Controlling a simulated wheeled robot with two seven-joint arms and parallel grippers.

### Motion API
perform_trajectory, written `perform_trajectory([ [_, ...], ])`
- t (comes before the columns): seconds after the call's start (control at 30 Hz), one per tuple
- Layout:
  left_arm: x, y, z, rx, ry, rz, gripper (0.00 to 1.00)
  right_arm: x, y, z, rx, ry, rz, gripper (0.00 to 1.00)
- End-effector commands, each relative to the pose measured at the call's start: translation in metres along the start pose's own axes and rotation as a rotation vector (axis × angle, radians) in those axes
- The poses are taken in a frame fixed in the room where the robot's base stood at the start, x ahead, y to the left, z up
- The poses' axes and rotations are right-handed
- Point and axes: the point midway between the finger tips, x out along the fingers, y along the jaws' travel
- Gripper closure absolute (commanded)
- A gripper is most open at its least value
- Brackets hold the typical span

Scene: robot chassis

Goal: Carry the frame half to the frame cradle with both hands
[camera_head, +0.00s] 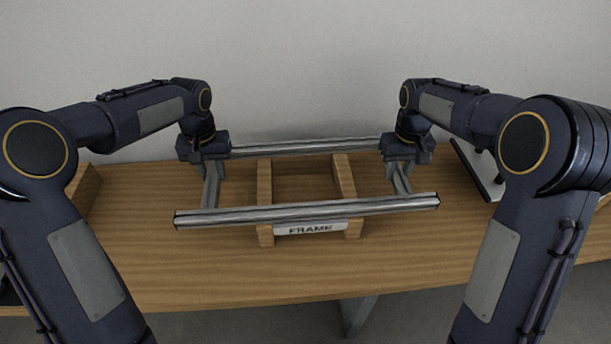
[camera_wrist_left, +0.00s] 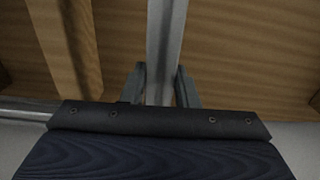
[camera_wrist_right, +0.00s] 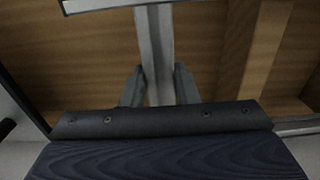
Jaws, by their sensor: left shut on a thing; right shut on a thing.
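The frame half (camera_head: 310,210) is a rectangle of grey metal bars, with a long near bar, a long far bar and two short side bars. In the head view it is over the wooden frame cradle (camera_head: 265,190), which has a "FRAME" label on its front. I cannot tell whether the frame rests on the cradle or hangs just above it. My left gripper (camera_head: 212,165) is shut on the left side bar, which also shows in the left wrist view (camera_wrist_left: 165,40). My right gripper (camera_head: 400,165) is shut on the right side bar, seen in the right wrist view (camera_wrist_right: 153,50).
The wooden table (camera_head: 200,270) has bare room in front of the cradle. A grey plate-like object (camera_head: 478,170) stands at the right, partly behind my right arm. A wooden piece (camera_head: 86,190) shows at the left edge. A plain wall is behind.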

Motion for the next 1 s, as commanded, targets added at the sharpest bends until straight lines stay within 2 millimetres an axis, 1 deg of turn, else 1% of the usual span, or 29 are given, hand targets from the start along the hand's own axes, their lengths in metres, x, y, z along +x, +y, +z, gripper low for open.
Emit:
perform_trajectory([
  [0.27,-0.015,0.0,-0.001,0.0,0.003,0.001,1.0,-0.015,0.0,-0.001,0.0,0.003,0.001,1.0],
  [0.63,-0.048,0.0,0.0,0.0,0.002,0.001,1.0,-0.048,0.001,-0.001,0.001,0.003,0.001,1.0],
  [0.77,-0.052,0.0,0.0,0.0,0.002,0.001,1.0,-0.052,0.001,-0.001,0.001,0.002,0.001,1.0],
  [1.0,-0.051,0.0,0.0,0.0,0.002,0.001,1.0,-0.051,0.001,-0.001,0.001,0.002,0.001,1.0],
])
